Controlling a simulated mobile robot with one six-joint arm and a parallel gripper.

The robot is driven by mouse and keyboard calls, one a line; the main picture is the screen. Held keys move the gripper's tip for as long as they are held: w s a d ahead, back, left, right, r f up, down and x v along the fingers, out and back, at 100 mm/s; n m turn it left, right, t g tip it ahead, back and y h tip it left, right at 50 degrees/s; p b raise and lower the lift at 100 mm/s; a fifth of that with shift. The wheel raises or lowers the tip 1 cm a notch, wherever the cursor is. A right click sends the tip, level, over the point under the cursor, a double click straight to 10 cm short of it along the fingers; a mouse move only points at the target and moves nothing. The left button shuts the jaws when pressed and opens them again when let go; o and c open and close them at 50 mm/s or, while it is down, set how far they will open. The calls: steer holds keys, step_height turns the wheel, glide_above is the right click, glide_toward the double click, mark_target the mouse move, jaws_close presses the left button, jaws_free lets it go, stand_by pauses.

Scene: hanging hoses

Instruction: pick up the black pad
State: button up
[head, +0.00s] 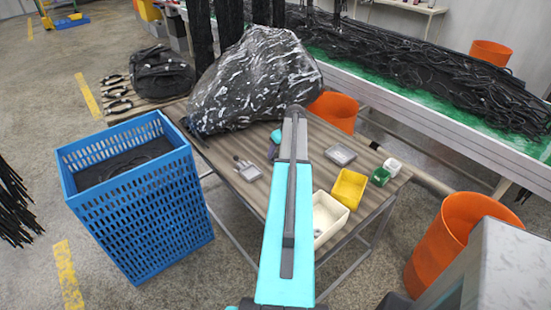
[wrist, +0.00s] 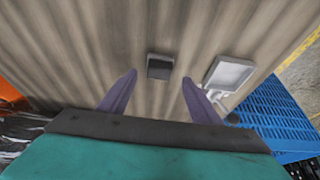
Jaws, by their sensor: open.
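The black pad (wrist: 159,67) is a small dark block lying on the wood-grained table (wrist: 95,35) in the wrist view. My gripper (wrist: 158,79) is open, its two purple fingers spread apart. The pad appears just beyond the fingertips, between their lines, with nothing held. In the head view my gripper (head: 272,152) is partly hidden behind my arm, over the table's middle. I cannot make out the pad in the head view; my arm may be covering it.
A grey tray (wrist: 228,75) lies right of the pad in the wrist view. The blue crate (head: 143,195) stands left of the table. A wrapped bundle (head: 255,80) sits at the back.

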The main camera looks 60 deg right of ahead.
mark_target(276, 155)
steer(key=shift+p+x, duration=0.6)
steer(key=shift+x, duration=1.15)
steer(key=shift+c, duration=0.2)
steer(key=c, duration=1.1)
